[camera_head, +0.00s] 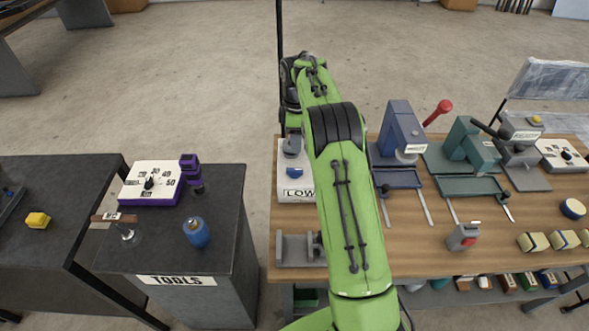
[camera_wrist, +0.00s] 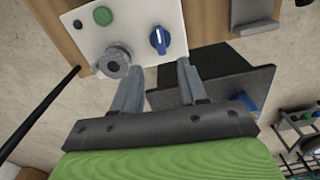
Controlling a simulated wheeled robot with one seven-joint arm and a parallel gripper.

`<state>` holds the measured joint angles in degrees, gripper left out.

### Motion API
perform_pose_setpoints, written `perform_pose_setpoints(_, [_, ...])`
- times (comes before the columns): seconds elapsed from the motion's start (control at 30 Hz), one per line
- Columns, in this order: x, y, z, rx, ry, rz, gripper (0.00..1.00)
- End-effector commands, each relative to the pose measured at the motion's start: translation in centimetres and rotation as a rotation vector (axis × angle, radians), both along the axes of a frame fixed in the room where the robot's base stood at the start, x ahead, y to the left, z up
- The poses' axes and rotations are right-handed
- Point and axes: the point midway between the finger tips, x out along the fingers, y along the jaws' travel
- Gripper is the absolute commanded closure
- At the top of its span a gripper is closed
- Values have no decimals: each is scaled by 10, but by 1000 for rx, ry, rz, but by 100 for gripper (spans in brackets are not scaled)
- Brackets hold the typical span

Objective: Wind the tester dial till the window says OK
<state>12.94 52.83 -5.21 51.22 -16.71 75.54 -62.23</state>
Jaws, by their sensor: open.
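The tester is a white box (camera_head: 290,188) at the left end of the wooden bench, partly hidden by my green arm. Its window (camera_head: 299,195) reads LOW. A blue dial (camera_head: 294,172) sits on its top; in the wrist view the blue dial (camera_wrist: 160,39) has a white pointer line. In the wrist view, my gripper (camera_wrist: 160,68) is open and empty. The dial shows just beyond the fingertips, roughly between them, with no visible contact. A grey round fitting (camera_wrist: 116,62) is beside the left finger on the panel (camera_wrist: 135,25).
A green button (camera_wrist: 102,16) is on the panel. Blue (camera_head: 397,135) and green (camera_head: 468,150) presses stand right of my arm. A grey bracket (camera_head: 298,251) lies in front of the tester. A dark cabinet (camera_head: 225,235) with a purple-edged dial box (camera_head: 152,183) stands left, across a gap.

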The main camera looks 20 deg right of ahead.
Motion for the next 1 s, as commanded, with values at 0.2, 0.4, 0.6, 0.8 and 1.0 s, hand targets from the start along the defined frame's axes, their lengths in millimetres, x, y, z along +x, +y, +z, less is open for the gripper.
perform_pose_setpoints(0.2, [-1, 1, -60, 1, 4, 1, 57])
perform_pose_setpoints(0.4, [0, 1, -102, 1, 2, -1, 57])
perform_pose_setpoints(0.6, [0, 1, -117, 0, 0, -1, 57])
perform_pose_setpoints(0.8, [0, 1, -117, 0, -1, -1, 57])
perform_pose_setpoints(1.0, [0, 1, -117, 0, -1, -1, 87])
